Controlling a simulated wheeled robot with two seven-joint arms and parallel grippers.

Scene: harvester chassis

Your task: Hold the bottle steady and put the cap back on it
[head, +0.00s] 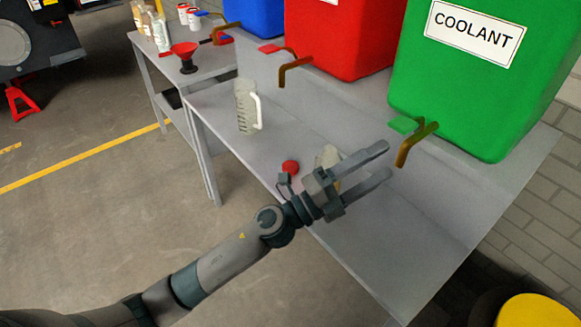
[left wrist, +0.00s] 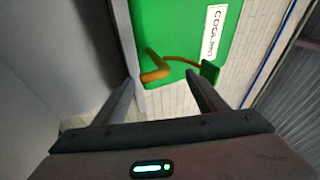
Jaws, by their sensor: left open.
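A red cap (head: 290,167) lies on the grey bench, just left of my left gripper's wrist. A pale, cream-coloured object (head: 327,155), which looks like the bottle, stands on the bench behind my left gripper. The gripper hides most of it, so I cannot tell whether its top is bare. My left gripper (head: 388,160) is open, with nothing visible between its fingers. Its fingers point right, past the pale object, towards the green container's tap. In the left wrist view the open fingers (left wrist: 160,80) frame the brass tap (left wrist: 154,72) and the wall. My right gripper is not in view.
A clear jug (head: 246,108) stands on the grey bench (head: 375,245) further left. Green (head: 470,95), red (head: 335,45) and blue (head: 258,14) containers stand behind, with taps jutting forward. A red funnel (head: 184,50) and bottles are on the far table. The bench's near right is clear.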

